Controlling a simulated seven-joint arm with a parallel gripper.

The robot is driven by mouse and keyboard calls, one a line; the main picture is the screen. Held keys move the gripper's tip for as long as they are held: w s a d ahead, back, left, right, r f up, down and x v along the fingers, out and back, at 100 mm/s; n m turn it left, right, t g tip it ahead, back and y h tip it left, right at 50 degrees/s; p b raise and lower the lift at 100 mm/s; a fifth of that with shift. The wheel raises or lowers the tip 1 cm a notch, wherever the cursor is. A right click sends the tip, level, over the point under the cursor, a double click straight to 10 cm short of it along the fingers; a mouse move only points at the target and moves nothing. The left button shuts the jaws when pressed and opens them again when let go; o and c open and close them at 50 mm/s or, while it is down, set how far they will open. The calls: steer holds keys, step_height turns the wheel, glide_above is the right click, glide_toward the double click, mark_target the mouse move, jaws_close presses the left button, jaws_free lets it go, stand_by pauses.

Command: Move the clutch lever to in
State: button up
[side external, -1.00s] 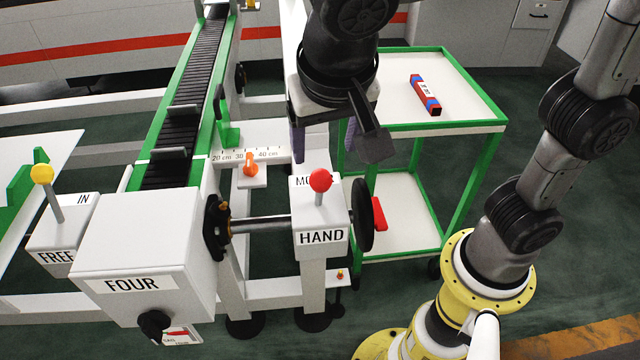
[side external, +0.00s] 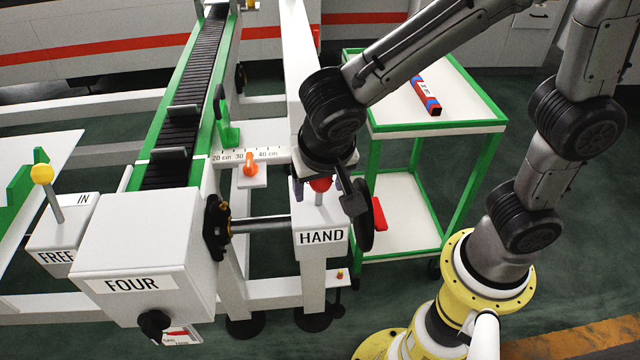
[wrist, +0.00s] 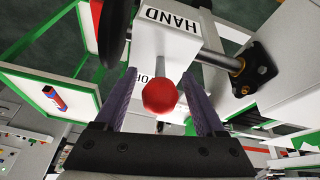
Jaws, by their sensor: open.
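The lever with a yellow knob (side external: 42,174) stands at the far left in the side view, on a white box (side external: 48,238) marked IN at the back and FREE at the front. Its rod leans up and to the left. My gripper (side external: 322,192) is far to its right, pointing down over a different lever with a red knob (side external: 320,185). In the wrist view my gripper (wrist: 158,76) is open, with the red knob (wrist: 160,97) between its purple fingers and a gap visible on both sides. The yellow-knobbed lever does not show in the wrist view.
The red knob's white box (side external: 320,238) is marked HAND. A white box (side external: 140,255) marked FOUR stands between the two levers. A conveyor (side external: 200,70) with green rails runs behind. A green-edged trolley (side external: 465,90) carries a red and blue block (side external: 425,95).

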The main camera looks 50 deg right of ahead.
steer(key=shift+f, duration=0.2)
jaws_close()
stand_by(0.3)
steer(key=shift+w, duration=0.1)
stand_by(1.0)
